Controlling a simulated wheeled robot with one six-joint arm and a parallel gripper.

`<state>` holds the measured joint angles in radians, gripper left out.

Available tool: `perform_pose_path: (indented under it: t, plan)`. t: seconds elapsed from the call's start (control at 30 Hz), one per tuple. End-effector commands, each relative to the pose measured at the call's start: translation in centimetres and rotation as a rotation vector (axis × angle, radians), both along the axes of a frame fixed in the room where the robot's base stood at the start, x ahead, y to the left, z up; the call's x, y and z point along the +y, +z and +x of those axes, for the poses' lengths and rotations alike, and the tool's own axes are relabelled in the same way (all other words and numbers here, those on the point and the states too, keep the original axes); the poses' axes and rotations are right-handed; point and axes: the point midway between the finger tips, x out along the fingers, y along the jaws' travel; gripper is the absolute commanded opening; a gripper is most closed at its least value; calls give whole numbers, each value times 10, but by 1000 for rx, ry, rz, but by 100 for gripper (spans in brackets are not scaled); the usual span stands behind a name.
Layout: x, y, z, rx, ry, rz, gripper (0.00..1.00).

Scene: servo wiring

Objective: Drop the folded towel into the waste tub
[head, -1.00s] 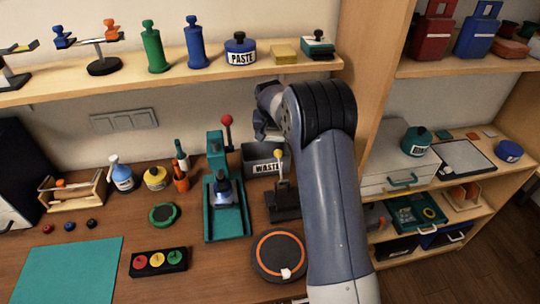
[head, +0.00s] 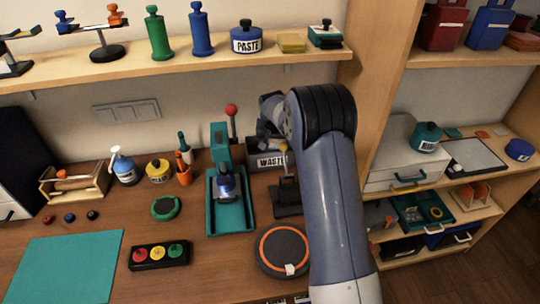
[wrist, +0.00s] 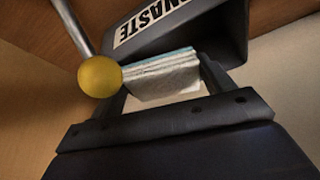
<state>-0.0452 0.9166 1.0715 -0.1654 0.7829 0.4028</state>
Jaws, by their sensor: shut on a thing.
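The folded towel (wrist: 165,80), white with a bluish layer, is held between the two fingers of my gripper (wrist: 163,88) in the wrist view. The waste tub (wrist: 230,42) is dark grey with a white WASTE label that appears upside down there. The towel overlaps the tub's labelled side in that view; I cannot tell whether it is over the opening. In the head view the tub (head: 254,159) stands at the back of the bench, below my gripper (head: 265,130). My arm hides the tub's right part, and the towel cannot be made out there.
A lever with a yellow knob (wrist: 99,75) rises close beside the towel; its dark stand (head: 287,198) is in front of the tub. A teal press (head: 229,200) with a red-knobbed lever (head: 231,110) is to the left. The shelf (head: 180,72) runs above.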

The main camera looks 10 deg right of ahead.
Motion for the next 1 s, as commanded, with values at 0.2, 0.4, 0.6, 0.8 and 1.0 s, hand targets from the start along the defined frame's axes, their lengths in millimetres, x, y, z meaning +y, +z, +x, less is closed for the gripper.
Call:
perform_pose_path:
  t: [0.2,0.4,0.6,0.8,1.0]
  plan:
    - [0,0,0,0,0,0,90]
    - [0,0,0,0,0,0,100]
    - [0,2,-1,0,0,0,100]
    - [3,23,-9,-3,0,0,100]
    - [6,59,-23,-4,0,0,100]
